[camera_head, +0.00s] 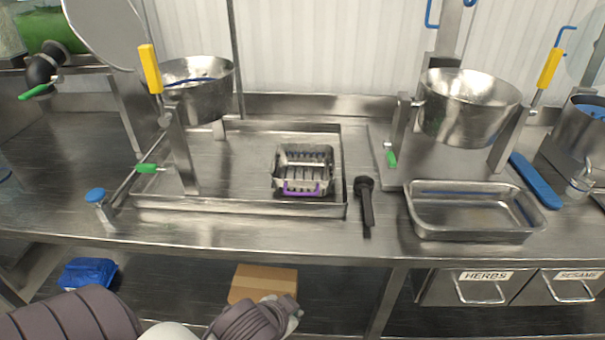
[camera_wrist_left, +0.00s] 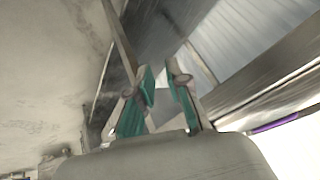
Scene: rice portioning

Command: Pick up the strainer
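A small slotted metal basket (camera_head: 303,168), which looks like the strainer, sits upright in the shallow steel tray on the counter. A purple strip (camera_head: 302,188) runs along its front. My left gripper (camera_wrist_left: 162,82) shows in the left wrist view. Its two teal-padded fingers are apart with nothing seen between them. In the head view my left arm is low at the bottom left, below the counter's front edge, and its fingers cannot be made out there. The gripper is away from the basket. My right gripper is in neither view.
The steel tray (camera_head: 240,205) has a raised rim. A black long-handled tool (camera_head: 366,205) lies right of it, then an empty steel pan (camera_head: 473,232). Metal pots (camera_head: 200,98) and (camera_head: 468,105) hang on stands behind. A cardboard box (camera_head: 262,280) is on the shelf below.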

